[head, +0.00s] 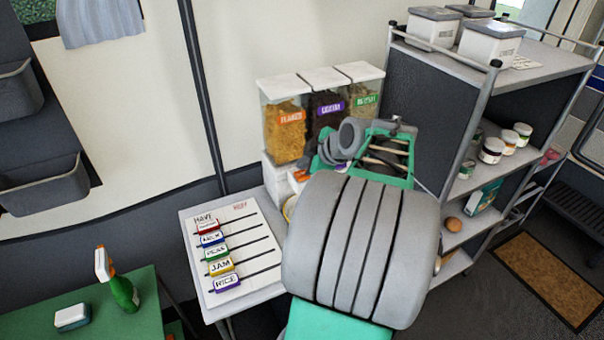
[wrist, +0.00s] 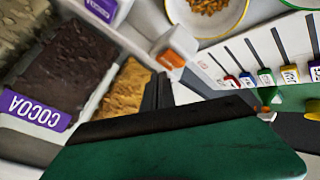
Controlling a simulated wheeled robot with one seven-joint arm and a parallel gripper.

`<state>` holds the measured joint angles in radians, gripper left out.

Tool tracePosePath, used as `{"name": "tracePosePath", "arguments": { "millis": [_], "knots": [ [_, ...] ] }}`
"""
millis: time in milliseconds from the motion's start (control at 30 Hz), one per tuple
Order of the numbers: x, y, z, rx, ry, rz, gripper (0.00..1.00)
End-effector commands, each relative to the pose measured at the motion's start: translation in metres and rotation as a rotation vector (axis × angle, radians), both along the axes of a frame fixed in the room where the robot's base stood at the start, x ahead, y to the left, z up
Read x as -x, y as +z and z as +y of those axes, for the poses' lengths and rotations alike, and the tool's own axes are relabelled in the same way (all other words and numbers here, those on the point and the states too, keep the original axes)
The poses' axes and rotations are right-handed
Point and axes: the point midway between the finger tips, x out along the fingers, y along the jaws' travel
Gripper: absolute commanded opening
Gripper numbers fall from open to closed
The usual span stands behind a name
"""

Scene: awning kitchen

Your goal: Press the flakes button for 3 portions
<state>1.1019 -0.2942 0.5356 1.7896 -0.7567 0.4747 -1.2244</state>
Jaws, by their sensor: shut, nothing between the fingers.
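The dispenser stands on a small white table, with a flakes bin (head: 284,135) marked by an orange label. In the wrist view its orange flakes button (wrist: 171,58) sits on a white block. My gripper (wrist: 160,78) is shut and empty, its dark fingertips close to that button. I cannot tell whether they touch it. A white bowl (wrist: 247,8) holding some golden flakes lies just beyond the button. In the head view my arm hides the gripper's fingertips and most of the bowl.
A purple-labelled cocoa bin (head: 326,109) and a green-labelled bin (head: 364,100) stand beside the flakes. A have/need board (head: 260,250) with coloured tags lies on the table. A grey shelf rack (head: 540,62) with jars is at right, a green table (head: 125,300) at lower left.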

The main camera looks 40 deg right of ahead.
Motion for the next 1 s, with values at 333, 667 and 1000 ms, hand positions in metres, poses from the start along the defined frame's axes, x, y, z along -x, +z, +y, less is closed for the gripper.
{"name": "tracePosePath", "arguments": {
  "millis": [333, 667, 1000],
  "knots": [
    [0.0, -0.001, 0.0, 0.0, 0.0, 0.0, 0.0],
    [0.0, -0.0097, 0.0004, 0.0, 0.0, 0.0, 0.0],
    [0.0, -0.0089, 0.0004, 0.0, 0.0, 0.0, 0.0]
  ]
}}
